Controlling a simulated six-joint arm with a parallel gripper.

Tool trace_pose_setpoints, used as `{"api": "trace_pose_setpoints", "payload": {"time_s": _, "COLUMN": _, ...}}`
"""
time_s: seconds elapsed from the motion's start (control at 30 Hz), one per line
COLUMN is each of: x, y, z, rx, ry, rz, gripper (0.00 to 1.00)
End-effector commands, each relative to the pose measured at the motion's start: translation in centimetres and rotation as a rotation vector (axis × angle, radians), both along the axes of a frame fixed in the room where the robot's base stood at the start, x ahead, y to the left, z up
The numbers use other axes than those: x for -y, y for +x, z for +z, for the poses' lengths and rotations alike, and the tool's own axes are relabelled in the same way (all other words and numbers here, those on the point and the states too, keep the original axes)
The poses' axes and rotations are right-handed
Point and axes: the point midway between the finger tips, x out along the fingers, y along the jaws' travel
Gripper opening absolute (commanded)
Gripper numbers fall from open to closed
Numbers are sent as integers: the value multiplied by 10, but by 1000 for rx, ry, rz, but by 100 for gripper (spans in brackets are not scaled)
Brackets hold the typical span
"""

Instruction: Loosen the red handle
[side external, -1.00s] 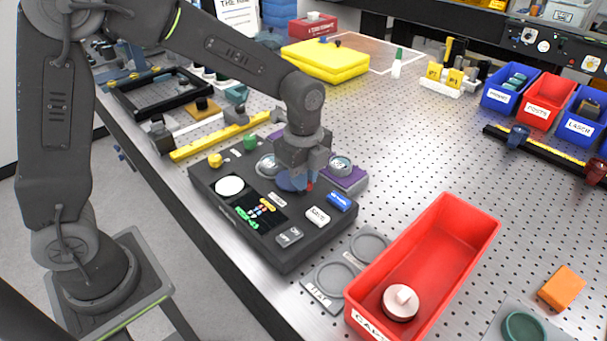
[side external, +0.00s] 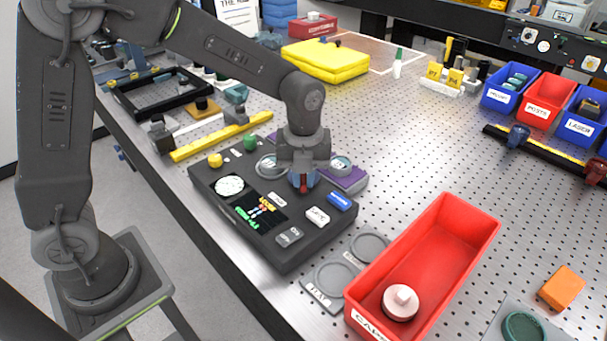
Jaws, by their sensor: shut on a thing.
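The dark instrument box (side external: 290,248) lies on the perforated metal table. My gripper (side external: 303,184) points down at the box's back right part. It is shut on the red handle (side external: 303,189), of which only a small red piece shows between and below the jaws. The fingers hide the rest of the handle and what it sits on. A round white display (side external: 229,186) on the box shows a speckled pattern. Next to it a dark screen (side external: 262,211) shows coloured marks.
A yellow bar (side external: 220,136) and a purple block (side external: 348,180) lie behind the box. The table's middle right is clear.

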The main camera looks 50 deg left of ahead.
Motion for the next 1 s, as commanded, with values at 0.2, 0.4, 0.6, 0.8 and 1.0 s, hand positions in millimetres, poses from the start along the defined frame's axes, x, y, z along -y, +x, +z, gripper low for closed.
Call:
{"api": "trace_pose_setpoints", "payload": {"time_s": 0.2, "x": 0, "y": 0, "z": 1, "rx": 1, "ry": -1, "rz": -204, "gripper": 0}}
{"api": "trace_pose_setpoints", "payload": {"time_s": 0.4, "x": 0, "y": 0, "z": 1, "rx": 2, "ry": -1, "rz": -389, "gripper": 0}}
{"api": "trace_pose_setpoints", "payload": {"time_s": 0.6, "x": 0, "y": 0, "z": 1, "rx": 2, "ry": -1, "rz": -550, "gripper": 0}}
{"api": "trace_pose_setpoints", "payload": {"time_s": 0.8, "x": 0, "y": 0, "z": 1, "rx": 2, "ry": -1, "rz": -669, "gripper": 0}}
{"api": "trace_pose_setpoints", "payload": {"time_s": 1.0, "x": 0, "y": 0, "z": 1, "rx": 2, "ry": -1, "rz": -740, "gripper": 0}}
